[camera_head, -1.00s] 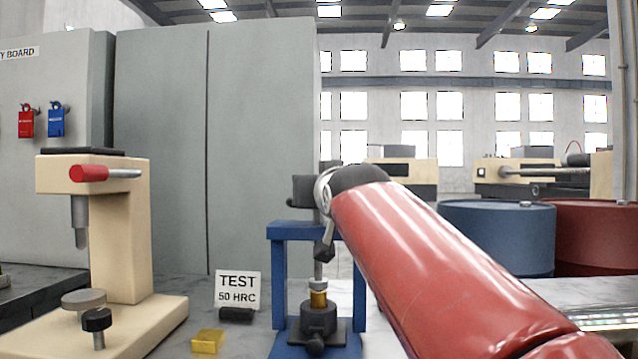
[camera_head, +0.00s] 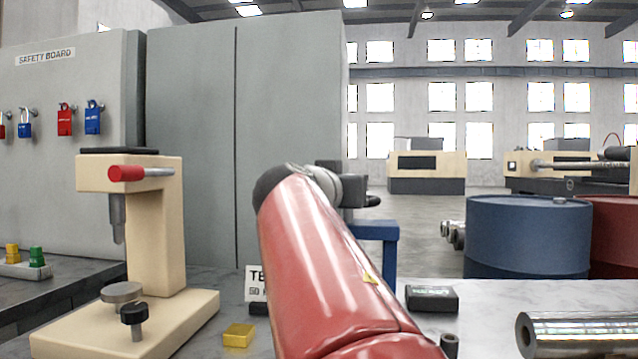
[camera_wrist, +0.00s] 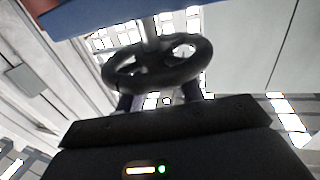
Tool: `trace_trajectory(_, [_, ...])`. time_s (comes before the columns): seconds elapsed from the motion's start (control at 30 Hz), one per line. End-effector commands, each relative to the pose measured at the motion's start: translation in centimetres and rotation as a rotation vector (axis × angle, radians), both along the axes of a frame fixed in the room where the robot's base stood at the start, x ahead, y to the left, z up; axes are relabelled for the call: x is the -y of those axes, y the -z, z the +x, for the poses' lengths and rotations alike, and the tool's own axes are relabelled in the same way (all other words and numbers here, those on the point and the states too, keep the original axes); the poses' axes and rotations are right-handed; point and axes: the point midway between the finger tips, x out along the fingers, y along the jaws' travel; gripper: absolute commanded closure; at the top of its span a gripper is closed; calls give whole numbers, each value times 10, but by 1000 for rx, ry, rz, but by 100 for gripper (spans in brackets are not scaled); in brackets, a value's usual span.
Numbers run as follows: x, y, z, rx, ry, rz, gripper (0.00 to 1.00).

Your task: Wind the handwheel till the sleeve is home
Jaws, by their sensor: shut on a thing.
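The dark spoked handwheel (camera_wrist: 160,79) shows in the wrist view, on a shaft below a blue beam. My gripper (camera_wrist: 160,98) is shut on the near part of its rim, a finger at each side. In the head view my red arm hides most of the press; the right part of its blue frame (camera_head: 376,231) shows, and a dark round edge that looks like the wheel (camera_head: 372,201) shows beside my wrist. The sleeve and the lower part of the press are hidden behind my arm, so the sleeve's position cannot be told.
A cream hardness tester (camera_head: 150,220) stands left, with a yellow block (camera_head: 238,335) beside it. A partly covered sign (camera_head: 256,283) is behind my arm. A black box (camera_head: 432,298) and a metal tube (camera_head: 580,334) lie right. A blue barrel (camera_head: 528,238) stands beyond.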

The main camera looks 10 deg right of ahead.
Motion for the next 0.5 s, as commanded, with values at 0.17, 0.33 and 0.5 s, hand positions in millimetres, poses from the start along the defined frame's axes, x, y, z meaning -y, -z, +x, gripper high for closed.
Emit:
trace_trajectory(0.17, [1, 1, 1, -5, 118, 0, 85])
trace_trajectory(0.33, [-1, 2, 3, -3, 219, 0, 85])
trace_trajectory(0.5, [-3, 3, 4, -3, 324, 1, 85])
